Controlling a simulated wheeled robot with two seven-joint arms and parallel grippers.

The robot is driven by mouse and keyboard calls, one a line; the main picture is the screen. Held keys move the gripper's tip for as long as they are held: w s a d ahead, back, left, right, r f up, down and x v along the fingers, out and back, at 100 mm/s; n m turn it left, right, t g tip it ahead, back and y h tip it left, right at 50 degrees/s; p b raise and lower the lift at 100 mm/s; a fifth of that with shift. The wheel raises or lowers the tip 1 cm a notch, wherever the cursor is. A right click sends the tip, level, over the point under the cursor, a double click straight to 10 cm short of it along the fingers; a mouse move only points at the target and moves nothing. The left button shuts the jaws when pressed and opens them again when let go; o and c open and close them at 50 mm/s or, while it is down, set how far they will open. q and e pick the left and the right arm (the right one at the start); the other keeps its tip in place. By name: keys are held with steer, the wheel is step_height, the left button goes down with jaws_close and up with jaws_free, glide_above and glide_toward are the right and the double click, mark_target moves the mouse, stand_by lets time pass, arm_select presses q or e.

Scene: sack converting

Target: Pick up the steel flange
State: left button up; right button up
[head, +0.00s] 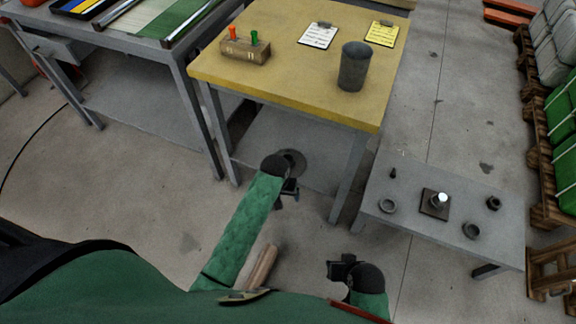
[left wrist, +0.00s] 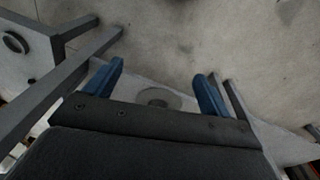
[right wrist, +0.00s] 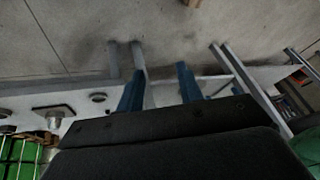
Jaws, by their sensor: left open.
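A round grey disc with a raised centre, which looks like the steel flange (head: 294,159), lies on the lower shelf under the yellow table. My left arm partly covers it in the head view. In the left wrist view the flange (left wrist: 158,97) shows between the blue fingers, partly hidden by the gripper body. My left gripper (head: 287,200) is open and empty, just in front of the shelf and apart from the flange. My right gripper (head: 340,268) is low at the front; its blue fingers (right wrist: 160,77) are apart with nothing between them.
The yellow table (head: 290,75) overhangs the shelf; its front leg (head: 348,178) stands right of the flange. On top are a grey cup (head: 353,67), clipboards and a wooden block. A low grey bench (head: 430,250) at right holds rings and a square plate (head: 433,207). Open floor lies in front.

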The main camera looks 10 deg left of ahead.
arm_select(q)
steer(key=w+a+f+n+b, duration=0.1)
steer(key=w+f+n+b, duration=0.3)
steer(key=w, duration=1)
steer(key=m+g+y+b, duration=0.1)
glide_toward(288, 159)
steer(key=shift+s+d+f, duration=0.3)
steer(key=shift+s+d, duration=0.05)
steer(key=shift+s, duration=0.4)
steer(key=shift+s+d+f, duration=0.25)
steer(key=shift+s+d, duration=0.1)
steer(key=shift+s, duration=0.35)
steer(key=f, duration=0.2)
steer(key=a+f, duration=0.1)
steer(key=f, duration=0.1)
steer(key=shift+w+b, duration=0.2)
steer(key=shift+b, duration=0.1)
steer(key=shift+f, duration=0.55)
arm_select(e)
steer(key=s+a+f+t+y, duration=0.1)
steer(key=a+f+t, duration=0.1)
steer(key=f, duration=1.6)
steer(key=shift+a+f+t, duration=0.2)
steer(key=shift+a+t, duration=0.1)
steer(key=shift+a, duration=0.5)
arm_select(q)
steer(key=shift+c, duration=0.4)
